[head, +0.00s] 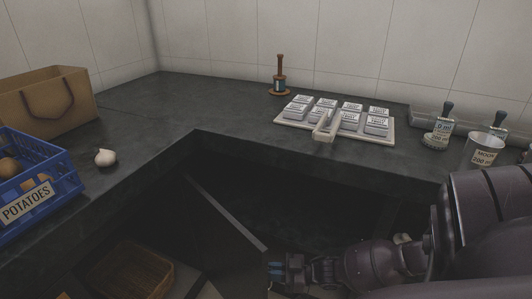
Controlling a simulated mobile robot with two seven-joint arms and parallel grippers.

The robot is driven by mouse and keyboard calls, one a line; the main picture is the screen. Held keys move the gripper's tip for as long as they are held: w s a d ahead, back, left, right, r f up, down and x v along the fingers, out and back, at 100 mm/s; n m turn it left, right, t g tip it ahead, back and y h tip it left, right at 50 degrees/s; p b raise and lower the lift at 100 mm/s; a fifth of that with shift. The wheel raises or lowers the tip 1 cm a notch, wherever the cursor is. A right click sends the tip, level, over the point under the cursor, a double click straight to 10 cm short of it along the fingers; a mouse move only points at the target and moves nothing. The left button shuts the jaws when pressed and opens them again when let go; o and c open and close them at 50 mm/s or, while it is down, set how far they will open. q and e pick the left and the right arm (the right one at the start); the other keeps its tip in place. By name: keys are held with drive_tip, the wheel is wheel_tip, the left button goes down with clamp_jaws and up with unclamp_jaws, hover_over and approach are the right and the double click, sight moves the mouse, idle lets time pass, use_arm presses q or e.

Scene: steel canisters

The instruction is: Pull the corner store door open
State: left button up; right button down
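The corner store door seems to be the dark panel (222,222) below the counter's inner corner. Its pale top edge runs from near the corner down to the right, and it stands out at an angle from the dark counter front, so it looks at least partly open. A handle cannot be made out. My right gripper (275,271), with blue fingertips, comes in from the right and points left, close to the panel's near end. Whether it touches the door, and whether its fingers are open or shut, cannot be told. My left gripper is not in view.
The dark L-shaped counter (130,115) overhangs the door. On it are a blue potato crate (62,203), paper bag (45,103), garlic bulb (105,157), tray of labelled packs (292,123), wooden-handled tool (280,78) and labelled containers (483,150). A brown basket (132,270) sits low at left.

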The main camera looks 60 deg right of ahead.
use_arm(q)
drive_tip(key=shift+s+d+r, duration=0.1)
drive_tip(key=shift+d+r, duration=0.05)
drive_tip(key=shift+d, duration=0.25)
use_arm(e)
drive_tip(key=shift+s+d, duration=0.15)
drive_tip(key=shift+d, duration=1.05)
drive_tip(key=c, duration=1.2)
unclamp_jaws()
use_arm(q)
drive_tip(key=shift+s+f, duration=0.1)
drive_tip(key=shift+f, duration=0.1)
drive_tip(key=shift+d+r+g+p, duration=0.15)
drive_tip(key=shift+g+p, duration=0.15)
drive_tip(key=shift+p, duration=0.2)
use_arm(e)
drive_tip(key=v, duration=1)
drive_tip(key=shift+s+d, duration=0.2)
drive_tip(key=shift+s, duration=0.15)
